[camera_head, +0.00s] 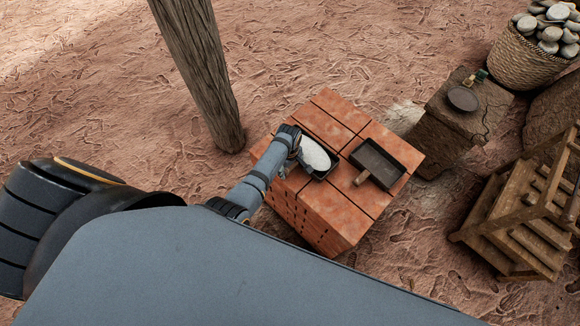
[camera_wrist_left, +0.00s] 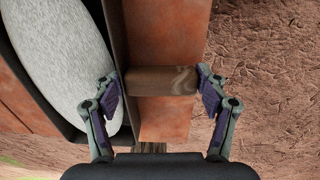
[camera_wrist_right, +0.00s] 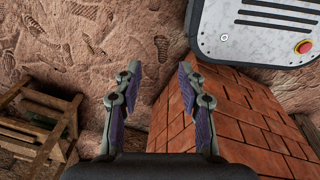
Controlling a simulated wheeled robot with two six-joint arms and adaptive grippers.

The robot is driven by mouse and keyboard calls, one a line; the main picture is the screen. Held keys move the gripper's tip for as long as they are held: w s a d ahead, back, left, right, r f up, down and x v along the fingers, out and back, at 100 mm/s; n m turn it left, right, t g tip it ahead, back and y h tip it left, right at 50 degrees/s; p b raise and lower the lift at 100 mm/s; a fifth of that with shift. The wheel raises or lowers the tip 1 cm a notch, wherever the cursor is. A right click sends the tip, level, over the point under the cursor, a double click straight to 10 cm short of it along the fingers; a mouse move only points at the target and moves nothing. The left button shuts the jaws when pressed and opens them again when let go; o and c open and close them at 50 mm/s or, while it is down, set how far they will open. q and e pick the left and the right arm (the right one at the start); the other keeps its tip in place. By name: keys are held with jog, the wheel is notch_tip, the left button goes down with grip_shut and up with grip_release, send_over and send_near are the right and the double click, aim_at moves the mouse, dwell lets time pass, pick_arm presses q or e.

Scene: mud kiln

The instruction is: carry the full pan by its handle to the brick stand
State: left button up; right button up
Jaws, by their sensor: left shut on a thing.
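The full pan (camera_head: 332,166), dark with a heap of white material (camera_head: 314,155), is over the left part of the brick stand (camera_head: 335,212). I cannot tell whether it rests on the bricks or hangs just above. In the left wrist view its dark wall (camera_wrist_left: 117,40) stands left of the wooden handle (camera_wrist_left: 160,80). My left gripper (camera_wrist_left: 160,84) is shut on this handle; in the head view the gripper (camera_head: 296,147) partly hides the pan's near end. My right gripper (camera_wrist_right: 157,78) is open and empty, seen only in the right wrist view.
An empty dark pan (camera_head: 379,160) with a wooden handle lies on the stand's right part. A stone block (camera_head: 445,125) with a small dark dish (camera_head: 463,99), a basket of stones (camera_head: 525,62) and a wooden rack (camera_head: 515,235) stand right. A wooden post (camera_head: 200,65) rises behind left.

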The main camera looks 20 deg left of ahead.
pick_arm(q)
jog(key=shift+f, duration=0.1)
jog(key=o, duration=1.8)
jog(key=shift+c, duration=0.2)
pick_arm(e)
jog(key=shift+d, duration=0.6)
pick_arm(q)
jog(key=shift+r, duration=0.35)
notch_tip(320, 180, up, 12)
jog(key=p, duration=0.1)
jog(key=shift+s+a+f, duration=0.15)
jog(key=shift+s+f, duration=0.05)
jog(key=shift+s, duration=0.1)
pick_arm(e)
jog(key=shift+s+a+r, duration=0.1)
jog(key=shift+a+r, duration=0.05)
jog(key=shift+r, duration=0.45)
